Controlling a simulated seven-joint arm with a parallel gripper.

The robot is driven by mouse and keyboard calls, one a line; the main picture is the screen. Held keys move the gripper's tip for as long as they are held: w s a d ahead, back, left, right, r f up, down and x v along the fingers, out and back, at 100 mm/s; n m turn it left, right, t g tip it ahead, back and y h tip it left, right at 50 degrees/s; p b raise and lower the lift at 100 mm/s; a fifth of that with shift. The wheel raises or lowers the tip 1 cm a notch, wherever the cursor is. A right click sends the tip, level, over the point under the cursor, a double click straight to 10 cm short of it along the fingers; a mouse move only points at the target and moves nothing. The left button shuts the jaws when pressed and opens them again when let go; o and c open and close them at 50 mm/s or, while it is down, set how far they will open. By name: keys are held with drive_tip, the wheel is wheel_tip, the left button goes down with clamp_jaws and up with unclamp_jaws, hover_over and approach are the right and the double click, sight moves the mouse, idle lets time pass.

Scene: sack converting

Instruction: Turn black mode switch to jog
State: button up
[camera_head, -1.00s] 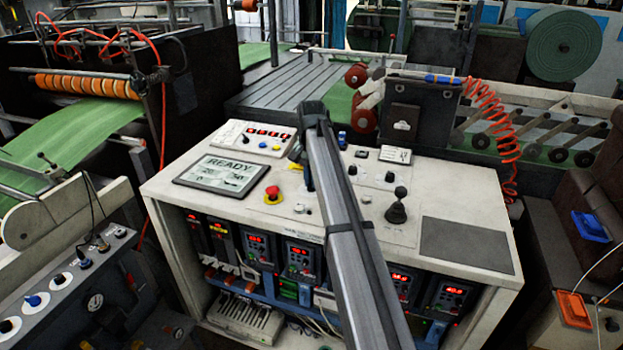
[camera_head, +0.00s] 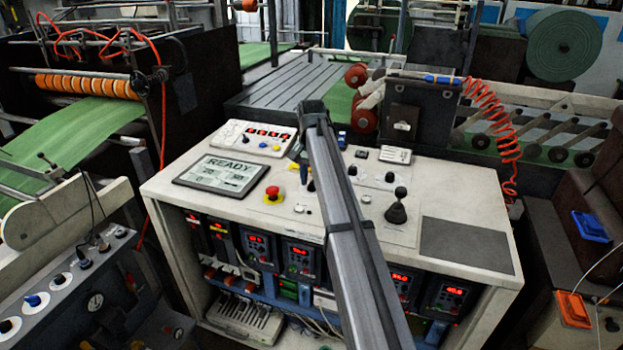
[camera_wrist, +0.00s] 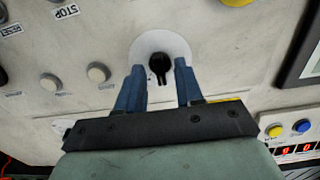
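The black mode switch (camera_wrist: 160,67) shows in the wrist view on a round pale plate (camera_wrist: 148,45) set in the panel. Its dark handle points toward the bottom of the picture. My gripper (camera_wrist: 158,68) is open, with one blue finger on each side of the switch and a visible gap to it on both sides. The fingers' height above the panel is hard to judge. In the head view, a small black knob (camera_head: 311,186), which looks like the same switch, shows just left of my arm. My arm hides most of the gripper there.
The white console top carries a READY screen (camera_head: 221,172), a red emergency button (camera_head: 273,194) and a black joystick (camera_head: 397,207). Blue and yellow buttons stand on a raised box (camera_head: 257,137) behind the screen. Pale round buttons (camera_wrist: 98,72) lie left of the switch in the wrist view.

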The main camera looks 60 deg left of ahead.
sight(312, 182)
wheel_tip(312, 182, up, 14)
drive_tip(key=shift+f, duration=0.2)
idle(0.4)
idle(0.4)
